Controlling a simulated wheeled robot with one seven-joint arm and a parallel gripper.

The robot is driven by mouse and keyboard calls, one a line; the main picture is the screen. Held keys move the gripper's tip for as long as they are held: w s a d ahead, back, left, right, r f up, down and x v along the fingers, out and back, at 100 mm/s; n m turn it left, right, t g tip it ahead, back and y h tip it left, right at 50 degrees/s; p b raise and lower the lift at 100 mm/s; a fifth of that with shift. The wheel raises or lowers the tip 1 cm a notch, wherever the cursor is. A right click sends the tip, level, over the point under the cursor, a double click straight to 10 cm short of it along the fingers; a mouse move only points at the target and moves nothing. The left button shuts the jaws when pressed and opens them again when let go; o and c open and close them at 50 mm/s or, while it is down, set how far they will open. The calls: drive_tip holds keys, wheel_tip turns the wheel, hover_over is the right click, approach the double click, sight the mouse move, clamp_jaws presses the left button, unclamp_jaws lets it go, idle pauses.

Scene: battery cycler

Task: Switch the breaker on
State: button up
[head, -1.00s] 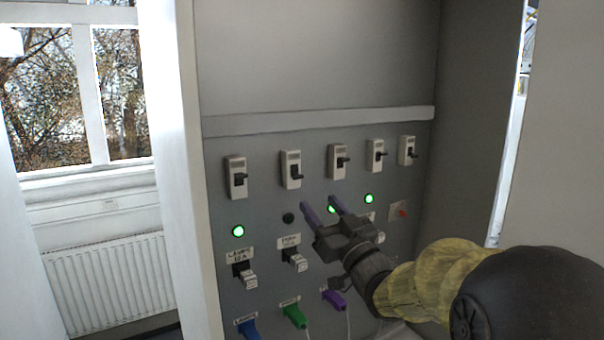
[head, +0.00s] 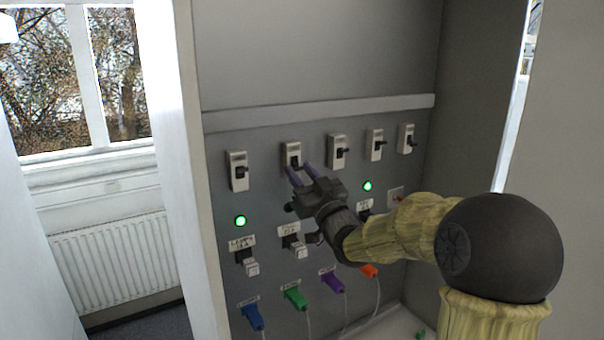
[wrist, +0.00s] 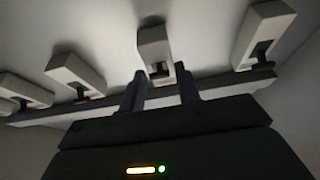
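Several white breakers with black levers sit in a row on the grey panel. My gripper (head: 302,172) is at the second breaker from the left (head: 292,149), with its purple fingers spread just below and in front of it. In the wrist view, this breaker (wrist: 154,43) lies straight ahead and its dark lever (wrist: 158,71) shows in the gap between the two fingers (wrist: 162,88). The gripper is open; I cannot tell whether a finger touches the lever. The lamp under this breaker was dark earlier and is now mostly hidden behind the gripper.
Green lamps glow under the first breaker (head: 240,220) and the fourth (head: 367,186). Below are labelled sockets and blue (head: 253,316), green (head: 295,298), purple (head: 332,281) and orange (head: 369,270) plugs with cables. A grey ledge (head: 320,112) runs above the breakers.

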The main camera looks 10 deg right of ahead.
sight(294, 161)
drive_tip(key=c, duration=0.5)
drive_tip(key=shift+o, duration=0.2)
drive_tip(key=shift+r+p, duration=0.25)
drive_tip(key=shift+p, duration=0.2)
drive_tip(key=g+p, duration=0.1)
drive_tip(key=p, duration=0.1)
drive_tip(key=r+g+h+p, duration=0.1)
drive_tip(key=g+p, duration=0.1)
drive_tip(key=shift+s+r+p, duration=0.15)
drive_tip(key=shift+r+p, duration=0.15)
drive_tip(key=shift+p, duration=0.1)
drive_tip(key=shift+r+g+h+p, duration=0.1)
drive_tip(key=shift+g+h+p, duration=0.2)
drive_tip(key=shift+g+p, duration=0.7)
drive_tip(key=shift+g, duration=0.3)
drive_tip(key=shift+r+g+h, duration=0.5)
drive_tip(key=shift+g, duration=0.7)
drive_tip(key=o, duration=1)
drive_tip(key=shift+c, duration=0.2)
